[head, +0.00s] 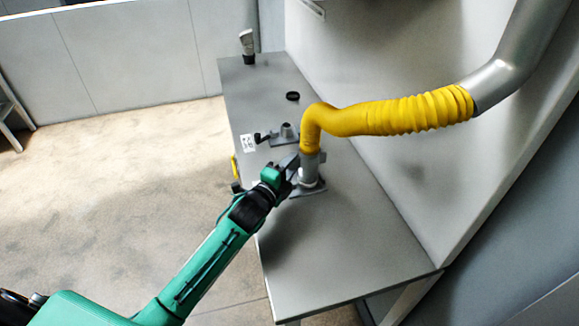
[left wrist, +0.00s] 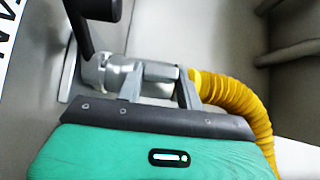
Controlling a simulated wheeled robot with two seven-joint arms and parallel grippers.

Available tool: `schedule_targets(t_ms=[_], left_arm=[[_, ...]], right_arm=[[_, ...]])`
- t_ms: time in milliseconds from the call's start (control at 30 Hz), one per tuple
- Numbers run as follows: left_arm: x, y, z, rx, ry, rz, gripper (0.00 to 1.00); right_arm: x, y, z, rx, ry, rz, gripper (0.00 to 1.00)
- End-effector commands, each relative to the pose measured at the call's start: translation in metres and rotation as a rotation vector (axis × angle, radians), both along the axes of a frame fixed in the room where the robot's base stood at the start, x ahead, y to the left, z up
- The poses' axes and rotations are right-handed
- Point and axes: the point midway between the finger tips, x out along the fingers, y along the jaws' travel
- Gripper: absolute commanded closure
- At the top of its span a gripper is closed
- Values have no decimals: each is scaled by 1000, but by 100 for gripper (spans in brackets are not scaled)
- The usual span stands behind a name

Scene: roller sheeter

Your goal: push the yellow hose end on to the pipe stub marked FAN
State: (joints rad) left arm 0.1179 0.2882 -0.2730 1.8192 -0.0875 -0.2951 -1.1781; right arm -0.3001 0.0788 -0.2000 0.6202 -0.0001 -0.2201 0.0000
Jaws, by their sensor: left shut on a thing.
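The yellow hose (head: 385,117) bends down to its grey end cuff (head: 311,158) over a pipe stub (head: 308,176) on the bench. My left gripper (head: 291,168) is at the cuff, from the left. In the left wrist view its fingers (left wrist: 160,88) are shut on the grey hose end (left wrist: 160,72). There the hose end is in line with a pale metal stub (left wrist: 108,74) and meets or nearly meets it; I cannot tell how far it is on. A white label (left wrist: 8,35) with part of the word FAN shows beside the stub's base. My right gripper is not in view.
A second stub (head: 285,132) with a black lever (head: 262,136) stands farther back, near a white label (head: 248,142). A black ring (head: 293,96) and a grey-black object (head: 247,46) are behind. The near bench top (head: 340,250) is clear. A grey duct (head: 497,82) holds the hose's other end.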

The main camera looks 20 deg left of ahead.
Motion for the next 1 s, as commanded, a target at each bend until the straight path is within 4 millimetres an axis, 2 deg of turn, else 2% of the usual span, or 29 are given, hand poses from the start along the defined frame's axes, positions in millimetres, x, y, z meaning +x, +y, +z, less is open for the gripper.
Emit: schedule_targets(t_ms=[267, 300, 400, 833, 1000], left_arm=[[0, 0, -3, -1, -3, 0, 100], [0, 0, -2, -1, -3, 0, 56], [0, 0, -3, 0, -2, 0, 38], [0, 0, -5, 0, 2, 0, 38], [-30, 7, -7, 0, 2, -1, 38]], right_arm=[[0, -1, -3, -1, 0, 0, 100], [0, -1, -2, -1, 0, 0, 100], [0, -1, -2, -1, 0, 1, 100], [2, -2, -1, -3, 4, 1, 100], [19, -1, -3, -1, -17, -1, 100]])
